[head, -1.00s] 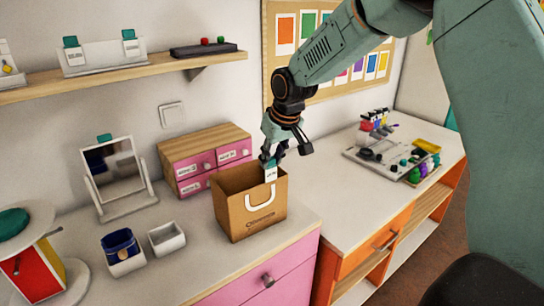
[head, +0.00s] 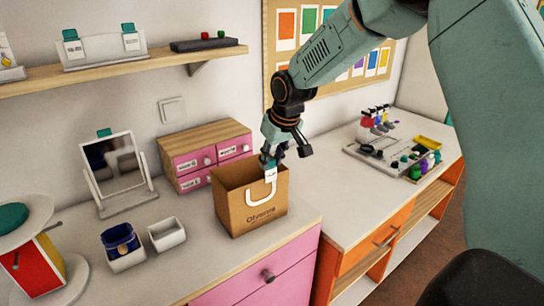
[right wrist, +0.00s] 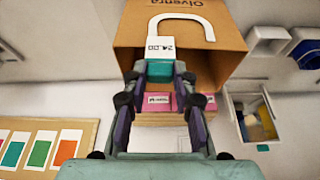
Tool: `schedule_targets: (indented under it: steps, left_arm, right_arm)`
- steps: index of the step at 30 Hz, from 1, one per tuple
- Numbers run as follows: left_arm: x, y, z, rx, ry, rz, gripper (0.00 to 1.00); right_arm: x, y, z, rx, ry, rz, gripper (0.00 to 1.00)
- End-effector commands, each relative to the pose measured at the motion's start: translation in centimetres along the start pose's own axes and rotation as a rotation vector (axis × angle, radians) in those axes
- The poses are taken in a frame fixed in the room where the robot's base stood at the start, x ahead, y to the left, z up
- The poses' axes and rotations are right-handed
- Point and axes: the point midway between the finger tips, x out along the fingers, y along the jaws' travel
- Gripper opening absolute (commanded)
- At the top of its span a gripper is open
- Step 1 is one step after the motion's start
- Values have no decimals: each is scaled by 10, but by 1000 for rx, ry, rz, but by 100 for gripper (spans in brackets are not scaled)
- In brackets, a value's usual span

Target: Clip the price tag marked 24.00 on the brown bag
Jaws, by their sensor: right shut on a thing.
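The brown bag (head: 240,212) stands upright and open at the top on the white counter, its white handle (head: 262,192) on the front face. My right gripper (head: 272,160) is above the bag's rim. It is shut on the teal clip (right wrist: 160,70) of a white price tag (right wrist: 160,47) marked 24.00, seen in the right wrist view. The tag overlaps the bag's front near one end of the handle. I cannot tell whether the clip grips the bag's edge. My left gripper is not in view.
Behind the bag is a small pink drawer box (head: 205,155). Other clipped tags (head: 72,45) hang on a shelf holder.

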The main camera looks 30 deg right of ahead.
Motion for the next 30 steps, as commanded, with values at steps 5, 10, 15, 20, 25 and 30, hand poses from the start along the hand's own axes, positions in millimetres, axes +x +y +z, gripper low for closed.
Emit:
schedule_targets:
  steps: [5, 10, 15, 20, 25, 30]
  left_arm:
    - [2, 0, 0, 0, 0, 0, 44]
    - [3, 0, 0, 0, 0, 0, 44]
    - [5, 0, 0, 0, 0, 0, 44]
    - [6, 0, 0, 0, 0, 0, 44]
    - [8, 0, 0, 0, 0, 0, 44]
    - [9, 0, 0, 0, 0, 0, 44]
  right_arm:
    - [4, 0, 2, 0, -1, 0, 15]
    - [8, 0, 3, 0, -1, 0, 15]
    - [11, 0, 4, 0, -1, 0, 15]
    - [14, -1, 5, 0, 0, 0, 15]
    - [18, -1, 6, 0, 0, 0, 15]
    - [21, -1, 8, 0, 0, 0, 15]
